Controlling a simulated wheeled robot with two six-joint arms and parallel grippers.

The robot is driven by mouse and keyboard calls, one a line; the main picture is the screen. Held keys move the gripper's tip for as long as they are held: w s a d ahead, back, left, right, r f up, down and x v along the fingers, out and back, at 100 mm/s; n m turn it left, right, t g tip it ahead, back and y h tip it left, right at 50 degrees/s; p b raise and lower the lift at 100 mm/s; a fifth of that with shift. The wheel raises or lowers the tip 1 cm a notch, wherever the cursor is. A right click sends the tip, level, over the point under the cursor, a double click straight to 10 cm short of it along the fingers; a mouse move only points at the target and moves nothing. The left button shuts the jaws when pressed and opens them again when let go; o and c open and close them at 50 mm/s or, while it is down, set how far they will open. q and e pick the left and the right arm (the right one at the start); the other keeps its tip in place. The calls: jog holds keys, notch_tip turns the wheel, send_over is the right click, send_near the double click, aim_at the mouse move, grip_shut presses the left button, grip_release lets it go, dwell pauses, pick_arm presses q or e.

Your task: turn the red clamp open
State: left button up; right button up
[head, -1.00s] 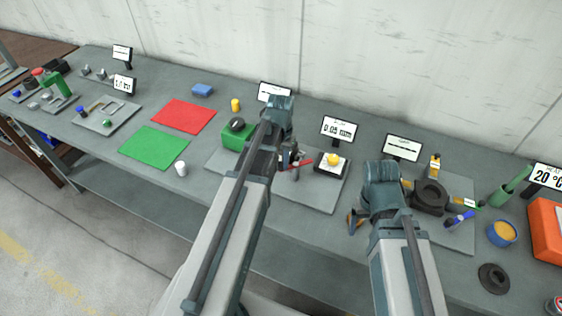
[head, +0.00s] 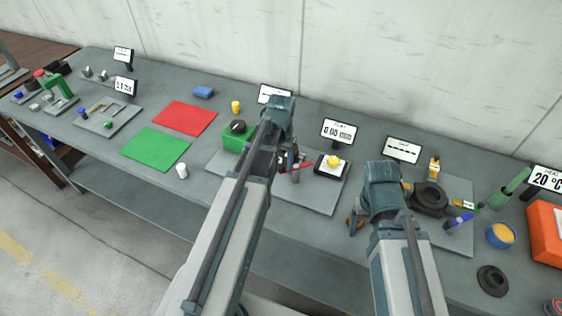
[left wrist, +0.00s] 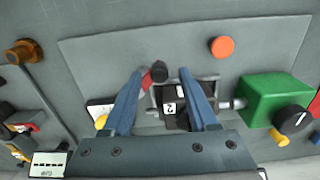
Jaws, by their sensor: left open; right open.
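The red clamp (left wrist: 146,83) shows in the left wrist view as a short red lever with a black knob (left wrist: 158,72) at its end. My left gripper (left wrist: 162,88) is open, with the knob between its blue fingers, nearer the left one; I cannot tell whether they touch. Below the knob, a dark block with a white label (left wrist: 170,107) sits in a grey frame. In the head view, the red lever (head: 304,164) shows just right of my left gripper (head: 288,161), which partly hides the fixture. My right gripper (head: 355,222) is open and empty near the table's front edge.
A green block with a black knob (head: 237,133) stands left of the fixture. An orange disc (left wrist: 221,47) lies on the plate.

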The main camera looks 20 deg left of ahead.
pick_arm(q)
notch_tip(320, 180, up, 13)
jog(key=p, duration=1.2)
jog(key=s+d+f+m+b, duration=0.1)
jog(key=s+d+f+b, duration=0.5)
jog(key=d, duration=0.3)
jog(key=s+d+f+m+y+b, duration=0.1)
jog(key=s+d+f+m+b, duration=0.1)
jog(key=s+d+f+b, duration=0.5)
notch_tip(320, 180, down, 2)
jog(key=shift+s+d+b, duration=0.3)
jog(key=shift+d+b, duration=0.55)
jog(key=shift+d, duration=0.3)
